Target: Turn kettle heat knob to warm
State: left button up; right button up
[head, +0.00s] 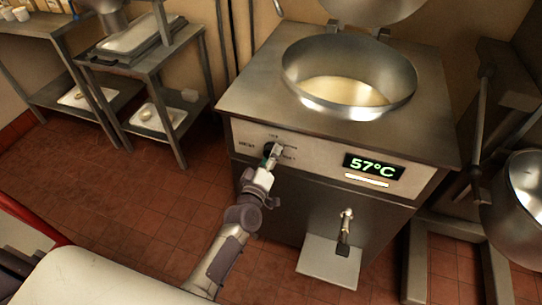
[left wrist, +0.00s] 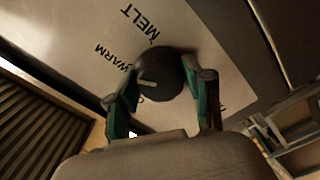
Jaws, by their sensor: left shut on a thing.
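The kettle (head: 437,110) is a steel cabinet with an open round bowl holding pale liquid. Its front panel has a display (head: 374,167) reading 57°C. The heat knob (left wrist: 160,72) is dark and round, with the printed words MELT (left wrist: 140,22) and WARM (left wrist: 113,58) beside it. A light mark on the knob lies on its left side in the left wrist view, near WARM; its exact alignment is unclear. My left gripper (head: 271,158) is at the panel, and its green-sided fingers (left wrist: 162,100) are shut around the knob. My right gripper is not in view.
A tap (head: 345,228) sticks out low on the kettle front, above a light plate (head: 329,262). Steel shelving tables (head: 135,60) stand at the left. A tilted steel bowl (head: 520,205) is at the right.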

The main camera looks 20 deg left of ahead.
pick_arm(q)
jog(key=shift+f, duration=0.1)
jog(key=o, duration=1.1)
jog(key=shift+o, duration=0.2)
jog(key=s, duration=1.2)
jog(key=shift+a, duration=0.25)
